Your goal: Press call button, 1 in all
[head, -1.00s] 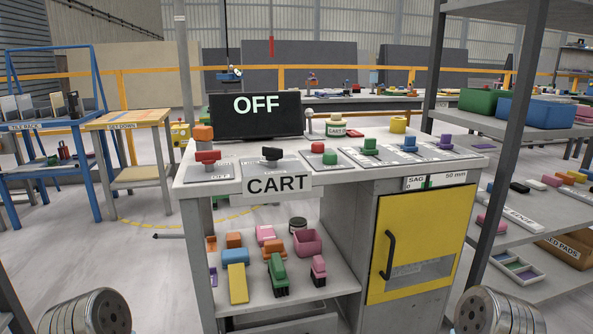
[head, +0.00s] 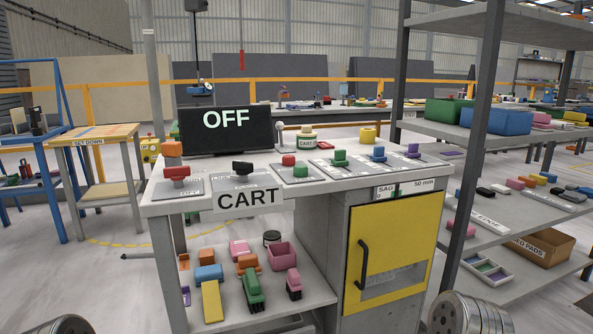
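The cart (head: 300,205), marked CART, carries a row of controls on its top. From left these are a red knob (head: 177,172), a black knob (head: 243,168), a red button (head: 289,160), a green one (head: 340,157), a blue one (head: 378,152) and a purple one (head: 414,151). Neither gripper is in view; only rounded metal parts of my arms show at the bottom corners.
A grey rack (head: 500,140) stands close on the right. Open floor lies at left.

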